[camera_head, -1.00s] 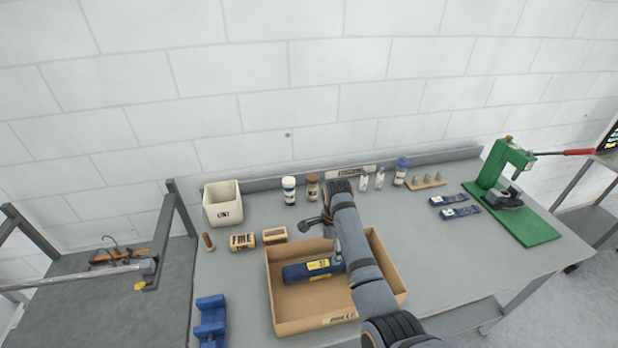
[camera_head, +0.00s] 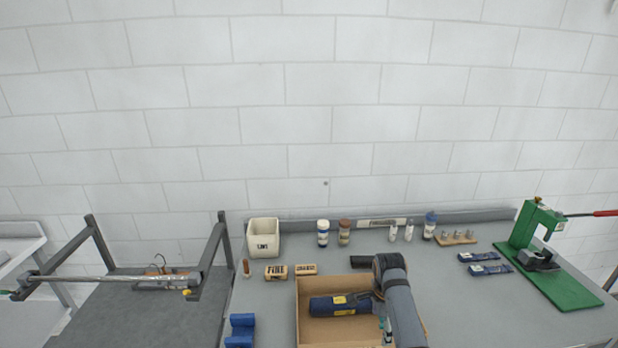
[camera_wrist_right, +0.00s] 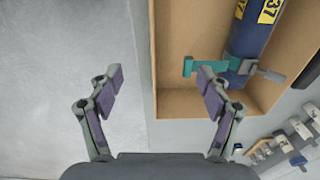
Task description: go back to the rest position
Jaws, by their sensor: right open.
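My right gripper (camera_wrist_right: 160,88) is open and empty, its two purple-padded fingers wide apart in the right wrist view. In the head view my right arm comes up over the right part of an open cardboard box (camera_head: 298,318) and hides part of it. A dark blue cylinder with a yellow label (camera_head: 340,305) lies in the box. Its end, with a teal fitting (camera_wrist_right: 215,67), shows right of the gripper in the right wrist view, apart from the left finger; the right finger overlaps it in the picture. My left gripper is not in view.
A white bin (camera_head: 263,239), small bottles (camera_head: 323,234) and wooden blocks (camera_head: 276,272) stand behind the box. A blue holder (camera_head: 241,330) is at left, a green press (camera_head: 535,235) at right. A grey cart with rails (camera_head: 120,310) stands left of the table.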

